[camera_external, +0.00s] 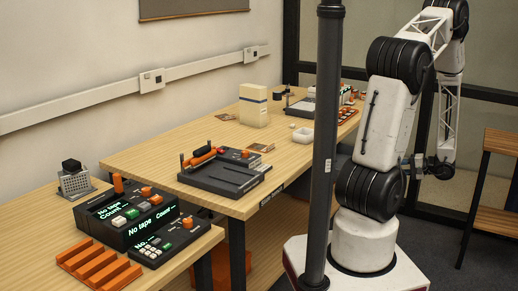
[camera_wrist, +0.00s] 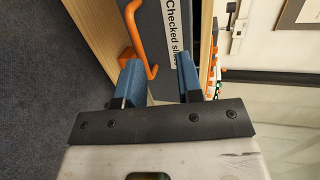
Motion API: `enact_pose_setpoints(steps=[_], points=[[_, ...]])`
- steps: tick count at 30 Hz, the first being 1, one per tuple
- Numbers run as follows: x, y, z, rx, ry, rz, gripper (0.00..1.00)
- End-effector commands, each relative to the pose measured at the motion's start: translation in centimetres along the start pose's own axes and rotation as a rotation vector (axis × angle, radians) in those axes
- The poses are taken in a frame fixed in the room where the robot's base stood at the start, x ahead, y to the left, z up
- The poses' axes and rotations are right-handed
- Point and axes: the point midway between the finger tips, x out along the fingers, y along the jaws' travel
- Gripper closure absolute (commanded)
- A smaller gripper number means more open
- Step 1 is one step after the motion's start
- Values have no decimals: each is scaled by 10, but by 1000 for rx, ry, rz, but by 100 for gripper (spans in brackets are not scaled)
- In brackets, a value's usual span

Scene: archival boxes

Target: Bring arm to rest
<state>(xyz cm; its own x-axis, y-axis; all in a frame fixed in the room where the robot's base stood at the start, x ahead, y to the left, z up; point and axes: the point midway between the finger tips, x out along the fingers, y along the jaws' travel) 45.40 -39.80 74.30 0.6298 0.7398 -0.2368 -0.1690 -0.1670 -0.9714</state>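My white arm with black joints stands at the right of the external view, folded upward. Its far end hangs down on the right side, where my gripper (camera_external: 438,168) is small, dark and partly hidden by the arm. In the wrist view my gripper (camera_wrist: 160,82) shows two blue fingers set wide apart, with nothing held between them. Beyond the fingers is a dark grey panel (camera_wrist: 178,60) with a white label reading "Checked sl…", partly cut off. An orange hooked handle (camera_wrist: 137,35) shows near the left finger; I cannot tell whether they touch.
A dark post (camera_external: 325,120) stands just left of my arm. Wooden tables (camera_external: 130,160) on the left carry a "No tape" console (camera_external: 130,212), a black tray (camera_external: 220,178) and a cream box (camera_external: 253,105). A wooden stool (camera_external: 495,180) stands at the right edge.

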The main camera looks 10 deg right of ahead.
Motion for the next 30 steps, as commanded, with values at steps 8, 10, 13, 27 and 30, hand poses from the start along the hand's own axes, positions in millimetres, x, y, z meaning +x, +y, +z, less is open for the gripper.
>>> enact_pose_setpoints(steps=[8, 10, 13, 27, 30], points=[[41, -78, 17, -9, -179, 131, 66], [52, -98, 25, -13, -226, 173, 66], [66, -126, 37, -20, -286, 235, 66], [119, -242, 114, -102, -486, 553, 66], [126, -262, 133, -130, -510, 623, 66]])
